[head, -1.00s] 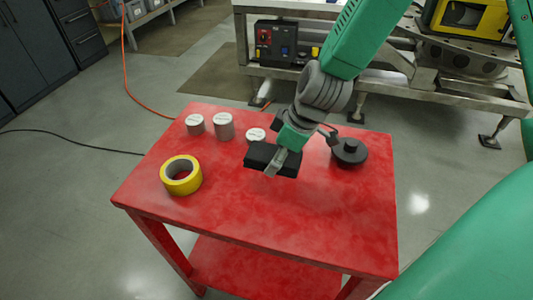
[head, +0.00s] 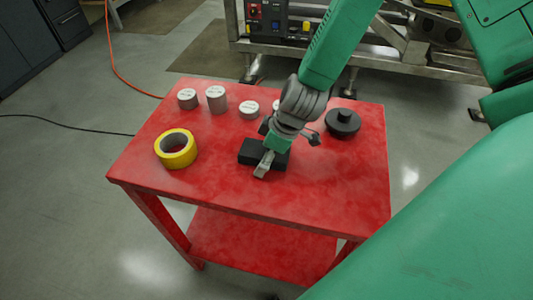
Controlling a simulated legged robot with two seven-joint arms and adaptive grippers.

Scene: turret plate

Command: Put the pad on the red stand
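The pad (head: 248,150) is a flat black block at the middle of the red stand (head: 335,185). It appears to rest on the stand's top, lying flat. My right gripper (head: 266,158) comes down over it from the upper right. One grey finger lies across the pad's near side. The other finger is hidden behind the pad and wrist. The gripper looks shut on the pad, though the grip is partly covered. My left gripper is not in view.
A yellow tape roll (head: 176,148) lies left of the pad. Several grey cylinders (head: 216,98) stand along the back edge. A black knobbed disc (head: 343,122) sits at the back right. The front and right of the top are clear.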

